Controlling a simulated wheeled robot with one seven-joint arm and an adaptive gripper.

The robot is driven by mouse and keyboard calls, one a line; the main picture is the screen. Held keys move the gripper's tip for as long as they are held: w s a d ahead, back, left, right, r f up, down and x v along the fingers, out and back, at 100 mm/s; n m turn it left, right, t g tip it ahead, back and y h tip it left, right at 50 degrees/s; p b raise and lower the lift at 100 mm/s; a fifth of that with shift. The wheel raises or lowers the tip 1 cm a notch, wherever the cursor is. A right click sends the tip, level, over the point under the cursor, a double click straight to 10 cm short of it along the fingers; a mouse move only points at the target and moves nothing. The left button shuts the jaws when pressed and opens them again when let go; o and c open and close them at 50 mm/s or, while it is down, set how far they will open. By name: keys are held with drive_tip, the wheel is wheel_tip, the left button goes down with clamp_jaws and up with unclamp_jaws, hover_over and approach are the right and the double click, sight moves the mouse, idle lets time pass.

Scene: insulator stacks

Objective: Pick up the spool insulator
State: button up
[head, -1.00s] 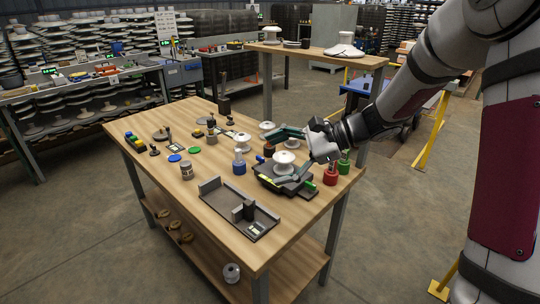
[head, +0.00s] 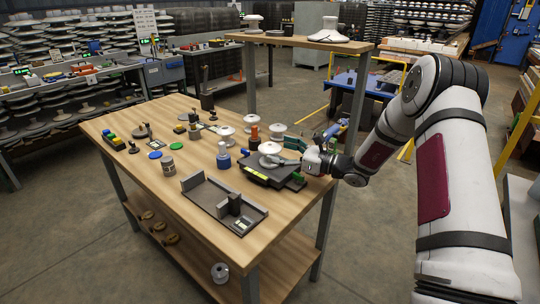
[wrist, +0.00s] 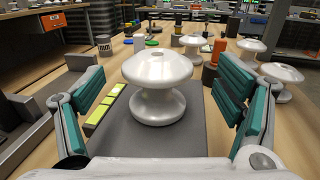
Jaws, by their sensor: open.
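The white spool insulator (head: 269,149), with a wide rounded cap, a narrow waist and a flared base, stands upright on a dark flat platform (head: 258,176) on the wooden table. In the wrist view the spool (wrist: 157,70) is centred on the platform (wrist: 190,140). My gripper (head: 279,153) is open and reaches in from the right. In the wrist view its teal-padded fingers (wrist: 160,95) lie on either side of the spool, with visible gaps to both. Nothing is held. In the head view, part of the spool's lower body is hard to make out.
A dark angled fixture (head: 205,196) sits in front. A raised shelf (head: 310,42) stands behind.

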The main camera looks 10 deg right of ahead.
sight(269, 144)
drive_tip(key=x, duration=0.4)
drive_tip(key=shift+a, duration=0.2)
drive_tip(key=c, duration=1.7)
drive_tip(key=shift+o, duration=0.2)
drive_tip(key=shift+r, duration=0.1)
